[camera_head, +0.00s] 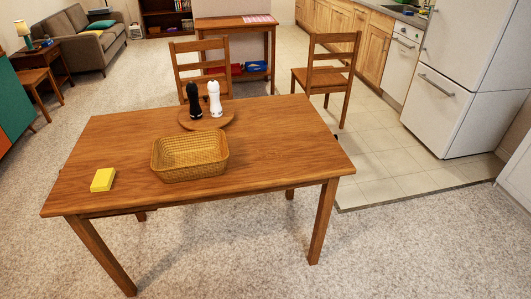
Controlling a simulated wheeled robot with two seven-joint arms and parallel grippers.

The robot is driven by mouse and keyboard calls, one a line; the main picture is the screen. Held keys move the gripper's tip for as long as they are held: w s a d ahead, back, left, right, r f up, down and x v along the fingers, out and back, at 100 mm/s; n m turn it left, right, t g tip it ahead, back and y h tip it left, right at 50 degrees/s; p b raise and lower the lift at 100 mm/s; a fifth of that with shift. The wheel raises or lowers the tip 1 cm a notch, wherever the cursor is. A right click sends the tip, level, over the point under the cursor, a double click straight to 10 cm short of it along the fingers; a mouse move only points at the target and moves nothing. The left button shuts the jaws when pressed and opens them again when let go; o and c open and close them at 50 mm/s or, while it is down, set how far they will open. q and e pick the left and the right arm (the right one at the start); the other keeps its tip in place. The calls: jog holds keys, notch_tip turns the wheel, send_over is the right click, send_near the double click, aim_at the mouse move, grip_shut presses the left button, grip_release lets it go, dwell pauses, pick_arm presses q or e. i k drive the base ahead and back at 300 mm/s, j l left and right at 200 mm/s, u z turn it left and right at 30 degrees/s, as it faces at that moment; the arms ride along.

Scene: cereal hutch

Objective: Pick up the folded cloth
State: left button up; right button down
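A small yellow folded-looking block (103,180), which may be the folded cloth, lies flat near the left front corner of the wooden table (285,150). A pink and white patterned flat cloth (260,18) lies on top of the wooden side stand (225,22) at the back; I cannot tell whether it is folded. Neither of my grippers is in view.
A wicker basket (190,157) sits mid-table, right of the yellow block. Behind it a round board (222,122) bears a black mill (194,100) and a white mill (214,99). Two chairs (186,60) (328,75) stand behind the table. The table's right half is clear.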

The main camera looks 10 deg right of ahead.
aim_at(103, 180)
jog(key=i+j+u, duration=0.15)
jog(key=i+u, duration=0.2)
jog(key=i, duration=0.3)
jog(key=i+u, duration=0.35)
jog(key=i, duration=0.25)
